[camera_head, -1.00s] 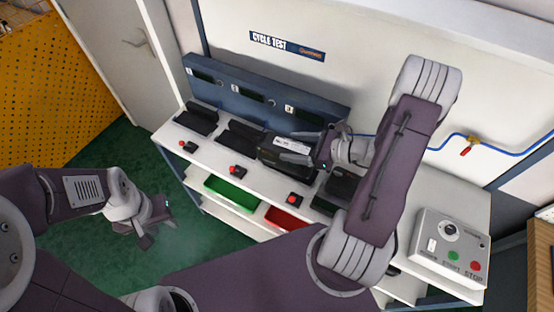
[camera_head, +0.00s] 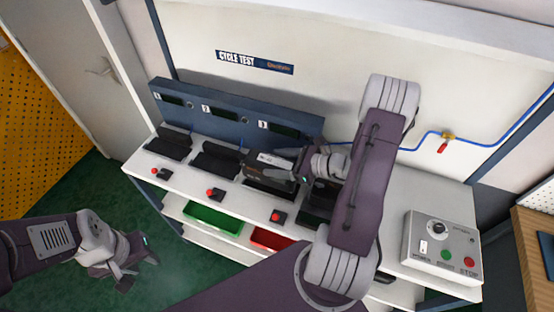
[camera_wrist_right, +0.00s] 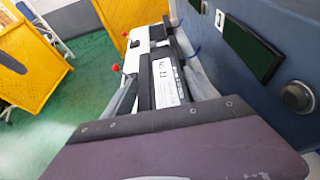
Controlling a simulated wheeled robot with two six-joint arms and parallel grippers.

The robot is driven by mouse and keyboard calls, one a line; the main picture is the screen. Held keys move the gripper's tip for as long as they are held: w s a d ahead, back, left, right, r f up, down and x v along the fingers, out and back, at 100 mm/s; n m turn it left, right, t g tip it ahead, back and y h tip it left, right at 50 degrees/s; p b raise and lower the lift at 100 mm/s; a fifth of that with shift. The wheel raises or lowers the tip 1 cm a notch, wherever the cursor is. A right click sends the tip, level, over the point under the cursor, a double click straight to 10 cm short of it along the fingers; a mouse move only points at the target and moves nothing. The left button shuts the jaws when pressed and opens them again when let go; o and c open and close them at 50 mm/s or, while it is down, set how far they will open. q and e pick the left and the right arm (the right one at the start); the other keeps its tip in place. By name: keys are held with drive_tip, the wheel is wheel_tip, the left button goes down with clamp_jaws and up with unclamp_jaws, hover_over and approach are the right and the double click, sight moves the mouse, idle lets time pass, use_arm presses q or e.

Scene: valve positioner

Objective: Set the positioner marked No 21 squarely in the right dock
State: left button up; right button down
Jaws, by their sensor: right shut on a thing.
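The positioner (camera_head: 270,163) is a dark box with a white label. In the right wrist view its label reads No 21 (camera_wrist_right: 165,80). My right gripper (camera_head: 296,168) is shut on it from the right and holds it at the right dock (camera_head: 268,187), the black cradle below display 3. Part of that dock shows under its front edge; whether it touches the dock I cannot tell. The middle dock (camera_head: 215,160) and left dock (camera_head: 168,143) look empty. My left gripper (camera_head: 130,272) looks open and empty, over the floor left of the bench.
Red buttons (camera_head: 277,216) line the bench front. A black holder (camera_head: 316,210) stands right of the right dock. A green tray (camera_head: 212,217) and red tray (camera_head: 270,239) sit below. A grey control box (camera_head: 440,248) stands at the right end. The blue panel (camera_head: 235,108) backs the docks.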

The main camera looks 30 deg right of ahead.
wheel_tip(320, 180, down, 4)
drive_tip(key=shift+a+r, duration=0.1)
drive_tip(key=shift+r, duration=0.15)
drive_tip(key=shift+f, duration=0.25)
drive_tip(key=shift+f, duration=0.1)
drive_tip(key=shift+c, duration=1.2)
unclamp_jaws()
drive_tip(key=shift+s, duration=0.1)
